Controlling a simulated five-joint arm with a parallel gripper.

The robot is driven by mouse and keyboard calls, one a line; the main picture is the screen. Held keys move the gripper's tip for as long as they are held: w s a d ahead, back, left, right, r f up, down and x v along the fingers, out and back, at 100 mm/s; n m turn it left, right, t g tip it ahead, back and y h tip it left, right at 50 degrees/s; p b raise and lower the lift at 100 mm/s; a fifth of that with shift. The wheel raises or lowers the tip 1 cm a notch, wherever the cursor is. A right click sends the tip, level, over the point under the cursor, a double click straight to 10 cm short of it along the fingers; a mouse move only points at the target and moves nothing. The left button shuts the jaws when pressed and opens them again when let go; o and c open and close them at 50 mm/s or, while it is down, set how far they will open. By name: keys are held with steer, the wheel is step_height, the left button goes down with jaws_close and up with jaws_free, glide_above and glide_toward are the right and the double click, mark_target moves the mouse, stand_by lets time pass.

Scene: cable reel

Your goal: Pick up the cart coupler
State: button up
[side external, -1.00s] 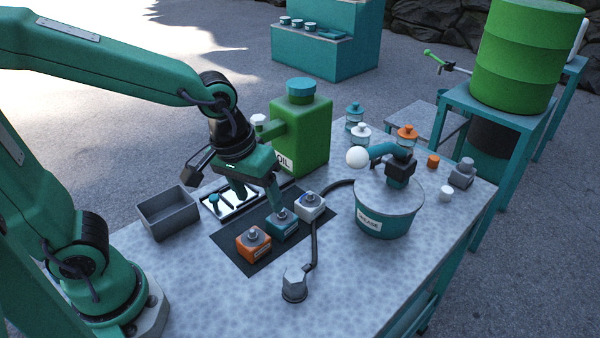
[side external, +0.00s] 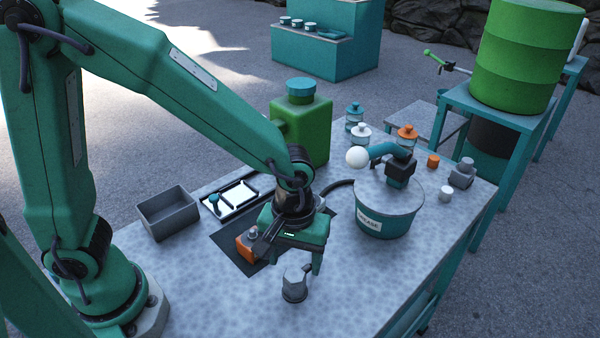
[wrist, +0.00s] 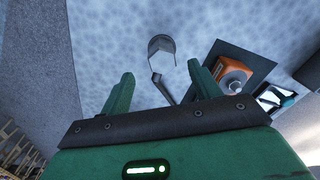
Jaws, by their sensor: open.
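The cart coupler appears to be the grey hexagonal-topped piece (side external: 295,284) at the end of a dark hose, standing on the speckled bench top. In the wrist view the grey piece (wrist: 162,50) shows beyond my fingertips, roughly between them, with its hose running back toward my gripper. My gripper (side external: 296,261) is open, with nothing between its fingers, above and just behind the coupler in the side view. The wrist view shows both green fingers (wrist: 160,80) spread apart. My wrist hides part of the hose.
An orange block (side external: 246,249) stands on the dark mat (side external: 228,243), close beside my gripper; it also shows in the wrist view (wrist: 234,76). The grease pot (side external: 385,222) is to the right. A grey bin (side external: 167,218) and white-lined tray (side external: 232,199) lie left. The front bench is clear.

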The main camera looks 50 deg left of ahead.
mark_target(294, 276)
steer(key=shift+f, duration=1.15)
steer(key=shift+f, duration=0.15)
steer(key=shift+s+a+f, duration=0.1)
steer(key=shift+a+f, duration=0.05)
steer(key=shift+f, duration=2.3)
steer(key=c, duration=1.1)
